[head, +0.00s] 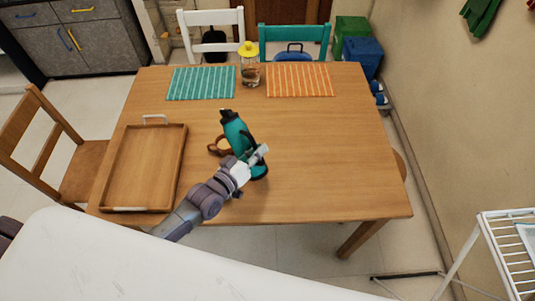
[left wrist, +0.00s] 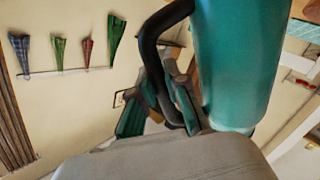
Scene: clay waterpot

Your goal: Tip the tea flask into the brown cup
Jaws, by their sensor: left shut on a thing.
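The teal tea flask (head: 234,131) with a black cap and black handle is over the middle of the table, leaning with its cap toward the upper left. My left gripper (head: 259,154) is shut on its black handle. In the left wrist view the flask (left wrist: 240,65) fills the upper right, with the handle (left wrist: 150,50) between the fingers (left wrist: 160,105). The brown cup (head: 216,148) is just left of the flask; its handle shows and the flask hides part of it. I cannot tell whether flask and cup touch. My right gripper is not in view.
A wooden tray (head: 183,150) lies on the left of the table. A yellow-lidded jar (head: 250,72) stands at the back between a teal striped mat (head: 200,82) and an orange striped mat (head: 300,80). The table's right side (head: 340,150) is clear.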

